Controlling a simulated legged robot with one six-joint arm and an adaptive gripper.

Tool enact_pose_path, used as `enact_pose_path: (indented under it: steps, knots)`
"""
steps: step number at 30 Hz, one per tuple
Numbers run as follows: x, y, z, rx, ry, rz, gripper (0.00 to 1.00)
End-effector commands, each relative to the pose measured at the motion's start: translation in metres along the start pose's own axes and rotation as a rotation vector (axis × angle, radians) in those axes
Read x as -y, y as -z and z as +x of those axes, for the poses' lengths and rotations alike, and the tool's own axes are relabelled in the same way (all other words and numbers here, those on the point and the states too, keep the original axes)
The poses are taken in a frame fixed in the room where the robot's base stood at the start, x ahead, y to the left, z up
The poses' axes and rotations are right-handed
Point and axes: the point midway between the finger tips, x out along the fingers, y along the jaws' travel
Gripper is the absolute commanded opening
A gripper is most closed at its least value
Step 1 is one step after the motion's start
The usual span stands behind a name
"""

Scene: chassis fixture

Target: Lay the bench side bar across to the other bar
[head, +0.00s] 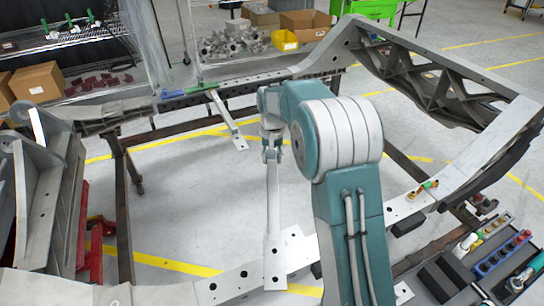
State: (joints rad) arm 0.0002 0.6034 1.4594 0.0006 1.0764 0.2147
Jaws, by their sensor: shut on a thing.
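The bench side bar (273,205) is a slim pale bar with a wide drilled plate at its near end. That plate is over the near rail of the chassis frame (232,283) and seems to rest on it. My gripper (271,155) is shut on the bar's far end, and its fingers partly hide that end. The other bar (227,120) reaches from the far rail toward the middle, ending in a drilled plate (234,145) left of my gripper. A gap shows between the two bars. A green clamp-like piece (203,87) sits at the other bar's rail end.
A tool tray (490,255) is at the lower right. A grey fixture (45,190) stands at left. Bins and boxes (285,40) are behind the far rail. The floor inside the frame is largely clear.

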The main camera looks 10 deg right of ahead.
Motion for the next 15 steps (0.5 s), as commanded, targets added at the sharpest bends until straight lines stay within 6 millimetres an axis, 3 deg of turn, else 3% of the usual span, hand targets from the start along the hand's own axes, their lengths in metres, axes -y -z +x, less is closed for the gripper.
enact_pose_path:
  steps: [15]
  knots:
    - [0.002,0.009,0.019,-0.003,0.003,0.688,0.00]
